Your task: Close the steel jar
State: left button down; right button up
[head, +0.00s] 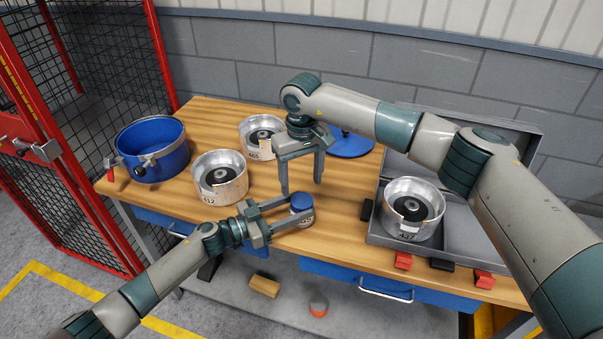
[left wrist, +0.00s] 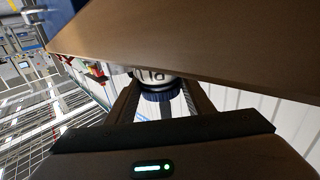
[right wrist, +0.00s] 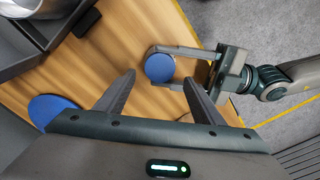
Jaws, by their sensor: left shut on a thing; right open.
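A small steel jar (head: 303,219) with a blue lid (head: 301,202) on top stands upright near the table's front edge. My left gripper (head: 299,212) is shut on the jar from the left, a finger on each side. The left wrist view shows the jar (left wrist: 150,77) and the blue lid (left wrist: 160,97) between the fingers; whether the lid is tight cannot be told. My right gripper (head: 301,188) is open and empty, pointing down above and behind the jar. In the right wrist view the round lid (right wrist: 160,68) lies beyond its fingertips.
Steel drums with dark round parts stand at the left (head: 221,180), at the back (head: 250,128) and in the open grey case (head: 450,232) at right. A blue pot (head: 152,163) is at far left. A flat blue disc (head: 352,147) lies behind my right gripper.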

aim_at(301, 200)
jog(key=shift+f, duration=2.85)
jog(key=c, duration=1.1)
jog(key=m, duration=0.3)
jog(key=o, duration=1.2)
jog(key=shift+c, duration=0.2)
